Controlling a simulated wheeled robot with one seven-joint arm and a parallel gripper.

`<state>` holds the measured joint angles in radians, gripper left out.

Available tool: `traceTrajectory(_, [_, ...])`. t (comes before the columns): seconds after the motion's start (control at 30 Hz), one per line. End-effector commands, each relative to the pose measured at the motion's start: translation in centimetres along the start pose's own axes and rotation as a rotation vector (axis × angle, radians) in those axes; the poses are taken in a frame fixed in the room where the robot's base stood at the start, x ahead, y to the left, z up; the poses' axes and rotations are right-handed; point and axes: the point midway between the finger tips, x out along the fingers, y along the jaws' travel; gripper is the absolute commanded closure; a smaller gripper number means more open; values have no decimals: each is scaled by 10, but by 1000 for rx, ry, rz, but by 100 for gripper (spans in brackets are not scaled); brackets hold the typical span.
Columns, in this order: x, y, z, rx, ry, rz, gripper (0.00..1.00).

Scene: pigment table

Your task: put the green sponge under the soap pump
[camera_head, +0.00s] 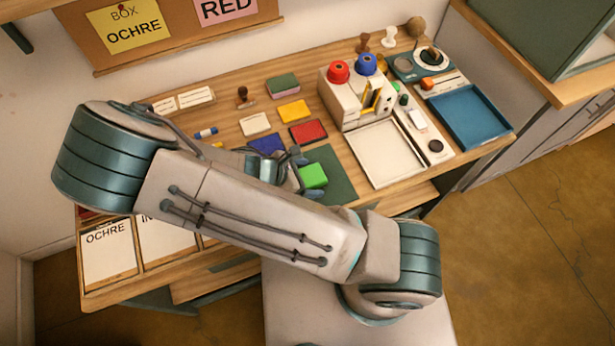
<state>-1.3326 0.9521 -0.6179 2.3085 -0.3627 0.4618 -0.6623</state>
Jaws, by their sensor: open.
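A bright green block (313,175) lies on a dark green mat (336,172) near the table's front edge. I see no green sponge that I can tell for certain. A dark green-topped block (283,86) lies farther back. Nothing in view is recognisable as a soap pump. My gripper (302,172) is open beside the bright green block, its fingers near the block's left side. My arm hides much of the gripper, and I cannot tell whether it touches the block.
Yellow (293,111), red (308,132) and blue (267,144) blocks lie close behind. A white box with red and blue knobs (345,103) stands right of them. A pale tray (383,155) and a blue tray (470,117) lie at the right. My arm covers the front left.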

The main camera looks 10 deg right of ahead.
Motion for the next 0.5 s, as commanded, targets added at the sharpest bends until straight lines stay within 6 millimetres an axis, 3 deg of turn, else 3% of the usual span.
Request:
traceTrajectory(0.13, [0,0,0,0,0,0,15])
traceTrajectory(0.3, [0,0,0,0,0,0,63])
traceTrajectory(0.5, [0,0,0,0,0,0,66])
